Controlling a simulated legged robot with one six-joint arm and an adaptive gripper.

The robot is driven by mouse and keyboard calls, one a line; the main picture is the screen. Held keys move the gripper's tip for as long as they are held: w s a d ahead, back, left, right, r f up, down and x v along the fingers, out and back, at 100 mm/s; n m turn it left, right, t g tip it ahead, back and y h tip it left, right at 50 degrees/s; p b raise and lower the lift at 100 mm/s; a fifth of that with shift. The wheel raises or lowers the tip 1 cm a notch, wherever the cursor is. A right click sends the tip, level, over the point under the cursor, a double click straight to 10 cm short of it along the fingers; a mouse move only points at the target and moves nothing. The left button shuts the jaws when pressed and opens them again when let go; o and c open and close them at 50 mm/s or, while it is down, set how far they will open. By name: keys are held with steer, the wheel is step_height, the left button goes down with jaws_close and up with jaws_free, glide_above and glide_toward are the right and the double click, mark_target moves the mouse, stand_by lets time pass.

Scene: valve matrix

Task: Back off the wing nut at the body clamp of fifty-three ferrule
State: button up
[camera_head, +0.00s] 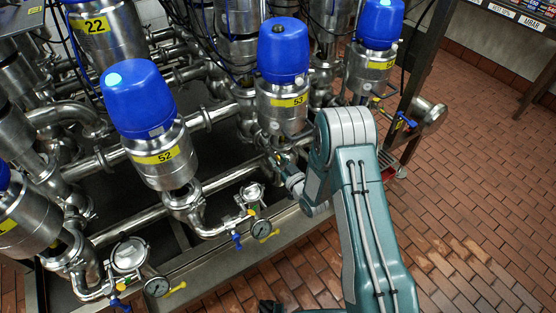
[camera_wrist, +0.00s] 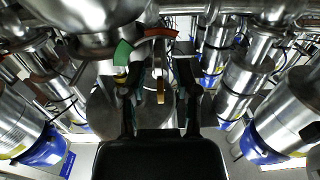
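The valve labelled 53 (camera_head: 283,105) has a blue cap and a steel body, and stands upright just left of my arm. My gripper (camera_head: 277,157) reaches in under this valve, partly hidden by its body and my arm. In the wrist view, my gripper's two dark fingers (camera_wrist: 158,80) are apart. A small brass-coloured piece (camera_wrist: 160,92), which looks like the wing nut, shows between them; I cannot tell whether either finger touches it.
Valve 52 (camera_head: 150,130) stands to the left, and another blue-capped valve (camera_head: 375,45) to the right. Steel pipes run between them. A pressure gauge (camera_head: 261,228) with blue and yellow handles sits low in front. Open brick floor (camera_head: 470,190) lies to the right.

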jaws_close()
steer(key=shift+m, duration=0.8)
steer(key=shift+o, duration=1.6)
jaws_free()
steer(key=shift+d, duration=0.1)
steer(key=v, duration=1.2)
